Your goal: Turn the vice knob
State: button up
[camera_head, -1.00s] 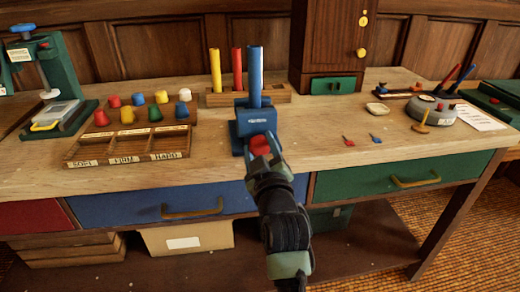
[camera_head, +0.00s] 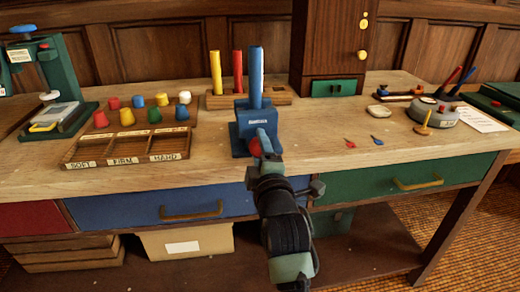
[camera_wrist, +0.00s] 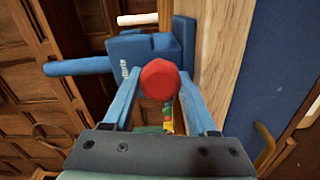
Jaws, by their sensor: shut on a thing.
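The blue vice (camera_head: 258,120) stands on the bench with a tall blue rod (camera_head: 256,78) upright in it. Its red knob (camera_head: 255,147) faces the bench front. My gripper (camera_head: 262,145) is at the knob, shut on it, and partly hides it in the head view. In the wrist view the red knob (camera_wrist: 160,79) sits between the two fingers of my gripper (camera_wrist: 161,92), and the vice (camera_wrist: 145,52) is behind it, appearing on its side.
A yellow and a red rod (camera_head: 237,71) stand in a wooden block behind the vice. Left are a three-part tray (camera_head: 127,163) and several coloured caps (camera_head: 127,117). Two small darts (camera_head: 350,143) lie to the right, with clear bench around them.

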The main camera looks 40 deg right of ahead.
jog(key=shift+n, duration=0.5)
jog(key=o, duration=1.4)
jog(key=shift+c, duration=0.2)
